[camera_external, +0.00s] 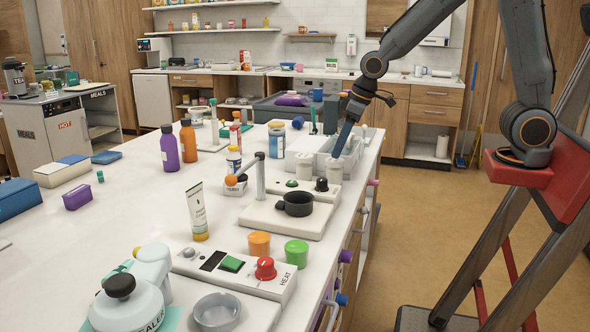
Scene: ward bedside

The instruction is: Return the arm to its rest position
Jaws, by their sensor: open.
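My arm reaches in from the upper right and bends down over the far right part of the white counter (130,235). My gripper (343,138) points down beside a grey bin (303,146) at the counter's right edge. It is open. It is small here, and I cannot tell whether its tips touch anything. I see nothing held in it.
A white stand with a black cup (296,204), a control box with a red knob (265,268), a tube (197,212) and several bottles stand on the counter. An orange cup (259,244) and a green cup (297,252) are near its front.

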